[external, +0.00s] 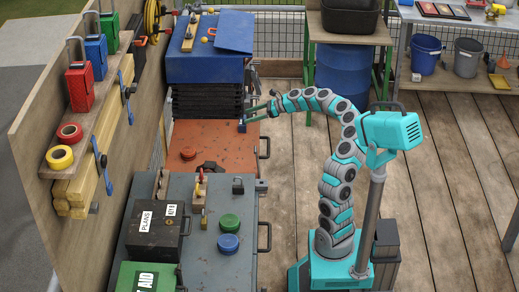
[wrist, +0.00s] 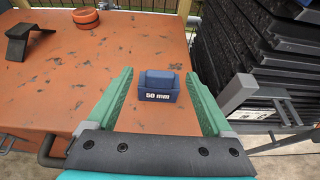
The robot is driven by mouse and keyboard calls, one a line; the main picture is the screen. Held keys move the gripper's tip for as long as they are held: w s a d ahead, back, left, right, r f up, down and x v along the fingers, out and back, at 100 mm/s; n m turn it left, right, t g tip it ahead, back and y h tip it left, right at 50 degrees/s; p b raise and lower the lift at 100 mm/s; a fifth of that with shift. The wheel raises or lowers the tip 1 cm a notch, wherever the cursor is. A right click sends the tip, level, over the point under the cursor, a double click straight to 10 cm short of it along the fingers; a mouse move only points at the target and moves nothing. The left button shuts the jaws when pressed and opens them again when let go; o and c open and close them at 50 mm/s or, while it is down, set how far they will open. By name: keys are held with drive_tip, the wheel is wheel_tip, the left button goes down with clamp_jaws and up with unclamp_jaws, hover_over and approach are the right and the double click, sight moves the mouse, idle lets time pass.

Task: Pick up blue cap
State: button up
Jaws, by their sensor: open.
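A small blue block-shaped piece with a raised top and a white "50 mm" label (wrist: 160,86) sits on the orange worktop, which looks scuffed. In the wrist view my gripper (wrist: 160,74) is open, with one green finger on each side of this piece and a visible gap to both. In the external view my gripper (external: 252,113) is over the right edge of the orange worktop, and a small bit of blue (external: 242,127) shows by it. A round blue lid-like disc (external: 228,243) lies on the grey bench in front, beside a green disc (external: 229,222).
The orange worktop (external: 205,135) also bears an orange ring (wrist: 85,16) and a black bracket (wrist: 26,36). A black stack (wrist: 250,40) stands close on the right in the wrist view, with a grey bar (wrist: 232,92) near my right finger. A toolbox (external: 155,237) stands on the grey bench.

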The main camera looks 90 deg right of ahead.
drive_tip(key=x, duration=0.6)
drive_tip(key=shift+w+f, duration=0.2)
drive_tip(key=shift+f, duration=0.25)
clamp_jaws()
